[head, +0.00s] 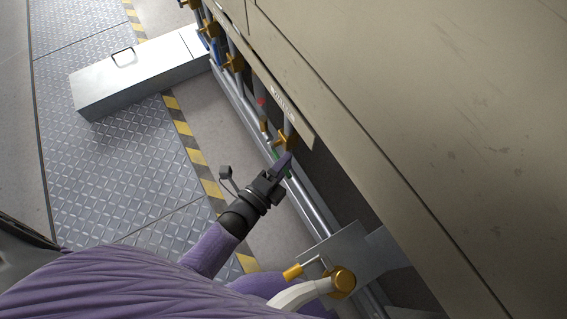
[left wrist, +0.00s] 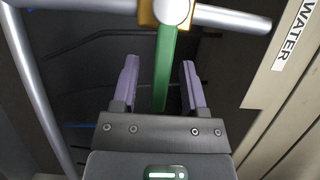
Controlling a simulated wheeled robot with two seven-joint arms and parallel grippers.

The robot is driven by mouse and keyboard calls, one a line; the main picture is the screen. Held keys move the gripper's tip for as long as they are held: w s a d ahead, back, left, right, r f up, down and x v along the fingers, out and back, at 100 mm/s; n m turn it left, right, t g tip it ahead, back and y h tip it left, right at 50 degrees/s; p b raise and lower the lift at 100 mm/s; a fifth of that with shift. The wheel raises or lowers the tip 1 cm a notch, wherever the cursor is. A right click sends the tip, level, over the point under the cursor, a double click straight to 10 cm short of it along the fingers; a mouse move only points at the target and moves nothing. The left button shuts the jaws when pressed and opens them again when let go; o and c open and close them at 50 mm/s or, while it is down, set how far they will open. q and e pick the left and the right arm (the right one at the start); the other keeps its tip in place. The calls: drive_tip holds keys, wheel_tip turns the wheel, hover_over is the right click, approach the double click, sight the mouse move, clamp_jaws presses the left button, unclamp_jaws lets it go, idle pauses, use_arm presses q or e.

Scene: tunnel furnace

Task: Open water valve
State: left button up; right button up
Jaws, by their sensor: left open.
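The water valve has a brass body (head: 284,139) on the pipe beneath the panel edge, below the WATER label (left wrist: 294,33). In the left wrist view its brass body (left wrist: 148,14) is cut by the top edge, and its long green handle (left wrist: 162,75) runs down the picture. My left gripper (head: 283,164) is at the valve, its purple fingers open.
A large beige furnace panel (head: 420,110) overhangs the pipes on the right. More brass valves (head: 234,63) sit farther up the pipe row. A metal box (head: 140,80) stands on the tread-plate floor (head: 130,160). A gold-and-white fitting (head: 341,281) is at the bottom.

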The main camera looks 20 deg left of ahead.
use_arm(q)
clamp_jaws()
idle(1.4)
